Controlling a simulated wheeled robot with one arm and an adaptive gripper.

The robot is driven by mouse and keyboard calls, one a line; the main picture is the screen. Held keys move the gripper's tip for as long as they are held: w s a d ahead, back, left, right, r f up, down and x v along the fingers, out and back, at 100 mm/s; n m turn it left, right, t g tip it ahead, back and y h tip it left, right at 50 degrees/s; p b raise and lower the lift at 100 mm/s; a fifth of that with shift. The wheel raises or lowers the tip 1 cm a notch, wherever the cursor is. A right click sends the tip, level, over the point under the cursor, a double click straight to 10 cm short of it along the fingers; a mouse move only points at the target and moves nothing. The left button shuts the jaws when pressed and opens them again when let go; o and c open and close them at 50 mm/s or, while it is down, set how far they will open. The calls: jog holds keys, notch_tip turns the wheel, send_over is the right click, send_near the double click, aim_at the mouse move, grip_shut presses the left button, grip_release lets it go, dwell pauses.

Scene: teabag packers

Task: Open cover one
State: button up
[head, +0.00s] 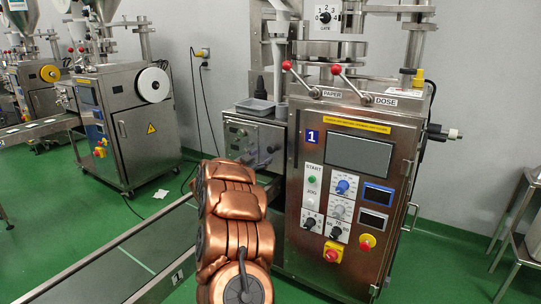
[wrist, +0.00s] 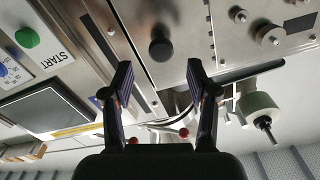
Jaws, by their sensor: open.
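The machine marked 1 (head: 350,206) stands right of centre in the head view, with a steel front panel of buttons and a screen. Its front looks shut, with a bar handle (head: 411,216) on the right edge. I cannot tell for certain which panel is cover one. In the wrist view, turned over, my gripper (wrist: 160,75) is open and empty. A round black knob (wrist: 162,46) on a steel plate shows between and beyond its fingertips. The green START button (wrist: 27,37) shows at the left. My gripper is hidden in the head view.
Two levers with red balls (head: 336,69) stick up on the machine's top. A steel conveyor (head: 120,258) runs along the lower left. A second packing machine (head: 125,125) stands at the back left. A metal rack (head: 523,220) is at the right edge. Green floor between them is open.

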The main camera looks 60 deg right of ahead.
aim_at(270, 151)
jog(key=shift+w+d+b, duration=0.2)
jog(key=shift+d+b, duration=0.1)
jog(key=shift+d, duration=3.4)
grip_shut()
